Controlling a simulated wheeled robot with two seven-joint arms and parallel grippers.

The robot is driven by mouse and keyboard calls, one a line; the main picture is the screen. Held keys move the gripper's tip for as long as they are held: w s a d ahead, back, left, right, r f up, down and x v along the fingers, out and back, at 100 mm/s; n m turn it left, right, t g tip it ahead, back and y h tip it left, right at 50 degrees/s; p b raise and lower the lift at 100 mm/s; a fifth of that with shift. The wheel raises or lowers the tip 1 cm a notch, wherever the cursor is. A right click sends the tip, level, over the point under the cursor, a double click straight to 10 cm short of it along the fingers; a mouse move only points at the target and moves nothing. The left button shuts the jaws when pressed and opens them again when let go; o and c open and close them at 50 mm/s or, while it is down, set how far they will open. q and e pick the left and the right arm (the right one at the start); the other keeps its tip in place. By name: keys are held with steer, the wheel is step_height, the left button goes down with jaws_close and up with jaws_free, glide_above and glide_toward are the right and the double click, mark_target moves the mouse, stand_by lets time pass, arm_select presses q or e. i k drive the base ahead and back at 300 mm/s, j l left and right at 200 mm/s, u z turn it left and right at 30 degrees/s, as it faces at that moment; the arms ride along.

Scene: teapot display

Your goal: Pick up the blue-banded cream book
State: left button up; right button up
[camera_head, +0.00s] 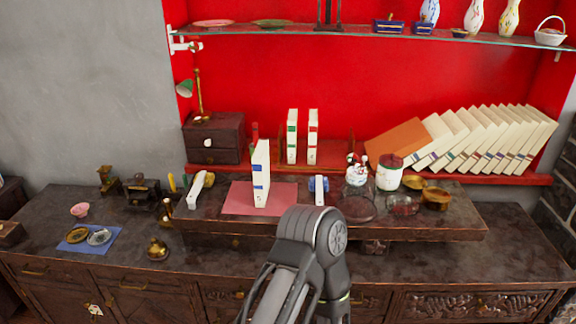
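The blue-banded cream book (261,175) stands upright on a dark red mat (235,201) on the raised wooden shelf of the sideboard. Its spine with blue bands faces me. Nothing is holding it. One of my grey arms reaches up from the bottom middle of the head view. Its bent joint stands in front of the shelf edge, to the right of the book, and hides part of the cabinet. Neither gripper can be seen.
Two cream books, one green-banded (292,137) and one red-banded (313,137), stand behind. A small white and blue object (319,190) and a white elongated object (200,186) flank the mat. Jars (389,174) and a leaning book row (480,138) are at right.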

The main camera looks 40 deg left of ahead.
mark_target(260, 158)
steer(key=u, duration=1.65)
steer(key=i+z, duration=0.5)
steer(key=i+j+z, duration=0.3)
steer(key=z, duration=0.2)
steer(key=i, duration=0.1)
